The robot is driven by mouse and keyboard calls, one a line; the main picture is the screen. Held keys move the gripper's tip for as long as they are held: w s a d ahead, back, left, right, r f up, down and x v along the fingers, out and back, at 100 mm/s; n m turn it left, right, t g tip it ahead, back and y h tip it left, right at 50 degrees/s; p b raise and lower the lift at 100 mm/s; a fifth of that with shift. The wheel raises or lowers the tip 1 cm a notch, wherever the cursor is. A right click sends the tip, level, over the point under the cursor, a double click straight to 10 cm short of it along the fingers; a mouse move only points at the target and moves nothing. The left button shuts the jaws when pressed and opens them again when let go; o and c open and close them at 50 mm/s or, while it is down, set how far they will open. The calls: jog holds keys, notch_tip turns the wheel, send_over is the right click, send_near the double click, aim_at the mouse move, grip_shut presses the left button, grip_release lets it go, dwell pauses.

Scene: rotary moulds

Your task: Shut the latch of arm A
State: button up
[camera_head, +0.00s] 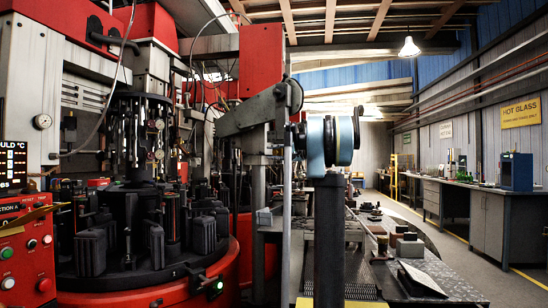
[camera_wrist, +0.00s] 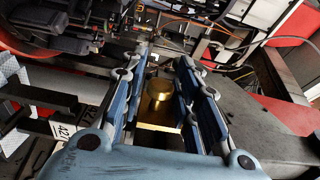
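My gripper (camera_wrist: 165,54) shows in the wrist view as two long blue-grey fingers with a gap between them. It is open. A brass knob on a brass block (camera_wrist: 159,92) shows between the fingers; I cannot tell whether they touch it. In the head view, the red and black rotary mould machine (camera_head: 215,262) stands at the left, with dark moulds (camera_head: 91,252) around its table. I cannot pick out arm A or its latch for certain. My arm stands in the middle of the head view; my gripper is not visible there.
A red control panel (camera_head: 24,250) with buttons stands at far left. A metal table (camera_head: 440,270) with a dark tray (camera_head: 421,279) and blocks lies right of my arm. Grey cabinets (camera_head: 488,215) line the right wall. The aisle floor is open. Large grey metal parts (camera_wrist: 265,130) lie close right of my gripper.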

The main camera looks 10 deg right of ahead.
dwell(0.3)
jog(key=v, duration=1.2)
